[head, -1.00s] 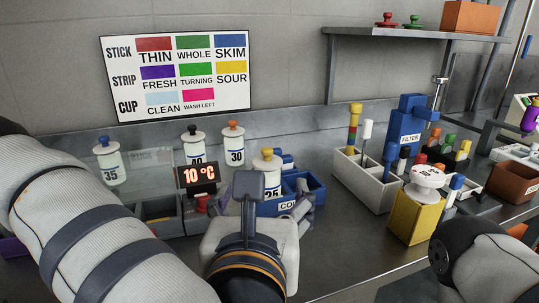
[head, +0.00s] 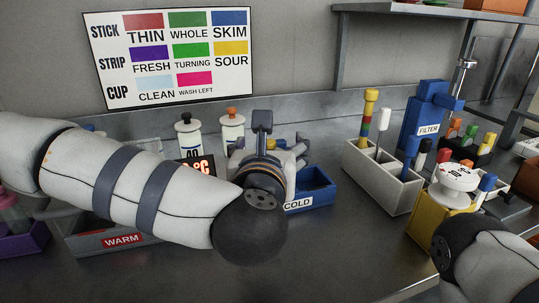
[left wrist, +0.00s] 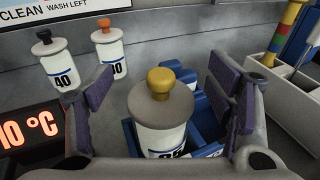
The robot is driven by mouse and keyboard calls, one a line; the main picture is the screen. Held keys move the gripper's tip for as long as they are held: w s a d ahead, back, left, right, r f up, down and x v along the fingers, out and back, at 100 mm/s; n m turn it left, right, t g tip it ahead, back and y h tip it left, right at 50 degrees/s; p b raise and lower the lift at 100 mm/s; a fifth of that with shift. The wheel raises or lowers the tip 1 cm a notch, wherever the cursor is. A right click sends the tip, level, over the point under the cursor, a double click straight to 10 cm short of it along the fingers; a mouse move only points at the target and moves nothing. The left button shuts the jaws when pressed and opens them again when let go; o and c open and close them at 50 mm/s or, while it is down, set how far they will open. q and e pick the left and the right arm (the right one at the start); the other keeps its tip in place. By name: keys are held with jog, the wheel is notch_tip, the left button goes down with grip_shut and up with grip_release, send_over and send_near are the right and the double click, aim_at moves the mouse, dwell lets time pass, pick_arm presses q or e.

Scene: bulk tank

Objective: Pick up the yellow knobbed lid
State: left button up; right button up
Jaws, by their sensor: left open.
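The yellow knobbed lid (left wrist: 160,88) is a grey disc with a mustard-yellow knob. In the left wrist view it sits on an upright white bottle (left wrist: 158,135) with a partly hidden number label. The bottle stands at the blue COLD bin. My left gripper (head: 288,150) is open, and its purple-padded fingers lie to either side of the lid in the left wrist view, with gaps on both sides. My right gripper is out of view.
Bottles with a black-knobbed lid (head: 188,125) and an orange-knobbed lid (head: 232,122) stand behind. The blue COLD bin (head: 318,192) is beside my gripper. A white rack (head: 375,175), a blue FILTER unit (head: 425,115) and a yellow block (head: 428,225) stand right. The front counter is bare.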

pick_arm(q)
jog(key=c, duration=1.5)
jog(key=shift+o, duration=0.2)
